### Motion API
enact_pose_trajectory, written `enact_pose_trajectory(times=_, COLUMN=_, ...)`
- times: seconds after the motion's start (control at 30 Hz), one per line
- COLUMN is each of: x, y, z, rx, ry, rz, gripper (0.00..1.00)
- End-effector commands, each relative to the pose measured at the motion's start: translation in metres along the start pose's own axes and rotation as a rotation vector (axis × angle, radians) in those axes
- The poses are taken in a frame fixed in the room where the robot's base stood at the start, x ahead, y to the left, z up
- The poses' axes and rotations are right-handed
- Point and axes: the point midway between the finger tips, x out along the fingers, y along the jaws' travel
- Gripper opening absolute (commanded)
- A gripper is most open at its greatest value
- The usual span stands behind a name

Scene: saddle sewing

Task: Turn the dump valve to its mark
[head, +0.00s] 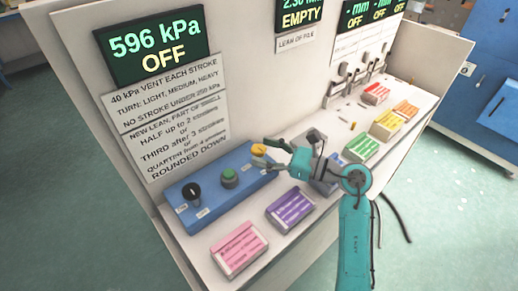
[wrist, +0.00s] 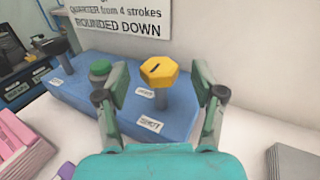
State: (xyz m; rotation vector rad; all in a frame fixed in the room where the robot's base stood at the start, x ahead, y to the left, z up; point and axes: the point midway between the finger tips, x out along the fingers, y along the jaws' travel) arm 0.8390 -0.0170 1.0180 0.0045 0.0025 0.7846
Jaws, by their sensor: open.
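The dump valve appears to be the yellow hexagonal knob (wrist: 159,70) on a dark stem, at the right end of the blue panel (wrist: 65,97). A short dark line marks its top, running roughly left to right in the wrist view. A white label that seems to read SHUT (wrist: 151,124) lies in front of the stem, and another small label (wrist: 145,93) is left of it. The knob also shows in the head view (head: 259,150). My gripper (head: 268,154) is open, with one finger on each side of the knob in the wrist view (wrist: 161,82). Contact cannot be told.
A green button (head: 229,176) and a black knob (head: 191,192) share the panel. The display (head: 155,46) reads 596 kPa OFF. Pink (head: 239,247) and purple (head: 290,209) blocks lie in front. A white instruction wall (head: 170,125) rises close behind the panel.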

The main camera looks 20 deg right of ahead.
Motion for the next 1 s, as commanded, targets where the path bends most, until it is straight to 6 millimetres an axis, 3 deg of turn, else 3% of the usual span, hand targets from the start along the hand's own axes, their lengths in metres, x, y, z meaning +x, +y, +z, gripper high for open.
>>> enact_pose_trajectory(times=0.2, x=0.018, y=0.0, z=0.0, rx=0.0, ry=-0.001, rz=0.001, gripper=0.68)
enact_pose_trajectory(times=0.5, x=0.02, y=0.0, z=0.0, rx=0.0, ry=0.0, rz=0.0, gripper=0.68)
enact_pose_trajectory(times=0.53, x=0.02, y=0.0, z=0.0, rx=0.0, ry=0.0, rz=0.0, gripper=0.66)
enact_pose_trajectory(times=0.77, x=0.019, y=0.0, z=0.0, rx=0.0, ry=0.0, rz=0.0, gripper=0.08)
enact_pose_trajectory(times=1.0, x=0.019, y=0.0, z=0.0, rx=0.0, ry=0.0, rz=-0.01, gripper=0.07)
